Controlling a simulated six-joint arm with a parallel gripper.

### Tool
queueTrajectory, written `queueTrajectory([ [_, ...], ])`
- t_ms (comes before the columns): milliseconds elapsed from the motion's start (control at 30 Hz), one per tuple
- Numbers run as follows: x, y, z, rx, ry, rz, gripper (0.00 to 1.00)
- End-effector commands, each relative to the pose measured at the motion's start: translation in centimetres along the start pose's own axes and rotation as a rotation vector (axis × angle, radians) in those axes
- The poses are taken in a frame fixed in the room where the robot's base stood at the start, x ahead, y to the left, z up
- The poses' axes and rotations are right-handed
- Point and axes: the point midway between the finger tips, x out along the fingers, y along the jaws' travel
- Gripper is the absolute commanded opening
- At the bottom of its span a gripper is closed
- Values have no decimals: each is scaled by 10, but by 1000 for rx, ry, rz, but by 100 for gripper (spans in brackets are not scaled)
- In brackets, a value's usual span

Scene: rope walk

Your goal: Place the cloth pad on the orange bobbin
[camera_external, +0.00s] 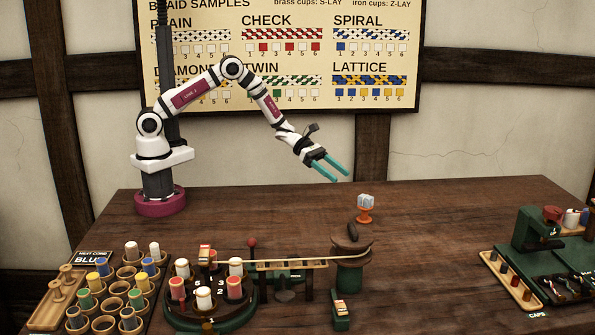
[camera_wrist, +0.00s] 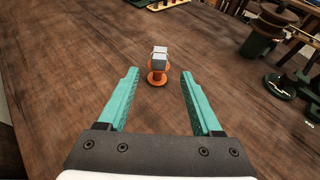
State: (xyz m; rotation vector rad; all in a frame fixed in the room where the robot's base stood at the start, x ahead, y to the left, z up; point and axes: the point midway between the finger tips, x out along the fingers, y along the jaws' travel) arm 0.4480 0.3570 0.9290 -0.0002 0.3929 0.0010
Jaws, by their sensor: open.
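The cloth pad (camera_external: 366,201) is a small pale grey-white folded piece. It sits on top of the orange bobbin (camera_external: 364,216), which stands upright on the table right of centre. In the wrist view the pad (camera_wrist: 160,54) and the orange bobbin (camera_wrist: 156,78) show ahead, in line with the gap between my fingers. My gripper (camera_external: 341,176) is open and empty, with teal fingers pointing down to the right, above and left of the pad. In the wrist view my gripper (camera_wrist: 160,73) touches neither pad nor bobbin.
A green post with a dark wooden top (camera_external: 350,240) stands just in front of the bobbin. A round carousel of bobbins (camera_external: 210,290) and a wooden bobbin rack (camera_external: 105,290) are at front left. A green machine (camera_external: 535,230) and caps tray (camera_external: 510,280) are at right. The back table is clear.

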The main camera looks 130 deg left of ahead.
Motion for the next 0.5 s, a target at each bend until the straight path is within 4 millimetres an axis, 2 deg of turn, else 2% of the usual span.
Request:
queueTrajectory([
  [133,-1,-5,4,18,1,-13,66],
  [167,0,-14,10,49,2,-36,66],
  [233,1,-57,34,204,12,-151,66],
  [267,-1,-87,48,310,17,-228,66],
  [300,-9,-136,66,484,20,-355,66],
  [367,-36,-217,83,798,12,-581,66],
  [400,-64,-268,86,1027,-4,-742,66],
  [467,-121,-333,78,1396,-46,-999,66],
  [500,-166,-363,64,1661,-87,-1182,66],
])
